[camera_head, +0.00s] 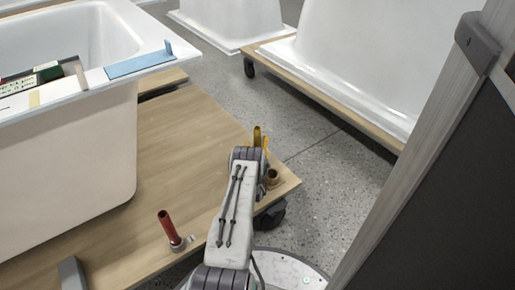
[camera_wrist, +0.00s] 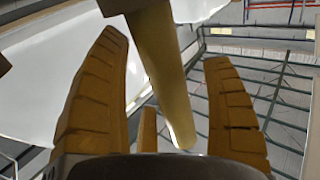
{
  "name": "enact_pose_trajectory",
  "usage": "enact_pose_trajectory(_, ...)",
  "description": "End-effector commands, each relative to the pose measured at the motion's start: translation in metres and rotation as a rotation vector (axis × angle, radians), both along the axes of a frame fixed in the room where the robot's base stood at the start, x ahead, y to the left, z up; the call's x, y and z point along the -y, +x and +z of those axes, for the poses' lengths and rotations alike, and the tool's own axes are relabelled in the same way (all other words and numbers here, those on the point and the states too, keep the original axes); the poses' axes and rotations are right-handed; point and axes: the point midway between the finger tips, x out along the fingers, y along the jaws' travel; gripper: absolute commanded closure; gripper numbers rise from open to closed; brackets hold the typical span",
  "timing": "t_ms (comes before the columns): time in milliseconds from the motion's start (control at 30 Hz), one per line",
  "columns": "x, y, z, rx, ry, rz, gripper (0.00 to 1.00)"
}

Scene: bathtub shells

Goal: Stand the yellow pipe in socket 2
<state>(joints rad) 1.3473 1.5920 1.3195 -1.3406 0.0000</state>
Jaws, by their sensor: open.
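The yellow pipe (camera_wrist: 160,70) shows in the wrist view between the two spread orange-brown fingers of my gripper (camera_wrist: 178,100), with a gap on each side. One end meets a brown collar (camera_wrist: 122,4) at the top edge; the other end is free. Whether the pipe is fully seated there is unclear. In the head view a yellow upright piece (camera_head: 257,135) shows just beyond my arm, which hides its lower part; I cannot tell pipe from finger. A brown ring-shaped socket (camera_head: 273,179) stands at the board's right corner. No socket number is readable.
A red pipe (camera_head: 168,226) stands in a collar near the wooden board's (camera_head: 185,130) front edge. A white bathtub shell (camera_head: 110,130) fills the left, with a blue piece (camera_head: 140,64) on its rim. More tubs stand behind. A dark panel (camera_head: 460,190) stands close at right.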

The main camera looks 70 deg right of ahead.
Motion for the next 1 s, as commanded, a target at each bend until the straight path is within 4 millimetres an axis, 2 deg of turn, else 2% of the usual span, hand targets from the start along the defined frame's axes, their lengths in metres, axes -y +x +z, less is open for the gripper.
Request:
enact_pose_trajectory(67,-0.0001,0.0001,0.0001,0.0,0.0,0.0,0.25)
enact_pose_trajectory(800,-0.0005,0.0,-0.0003,0.0,0.0,0.0,0.91)
enact_pose_trajectory(1000,-0.0003,0.0,0.0004,0.0,-0.001,0.0,0.92)
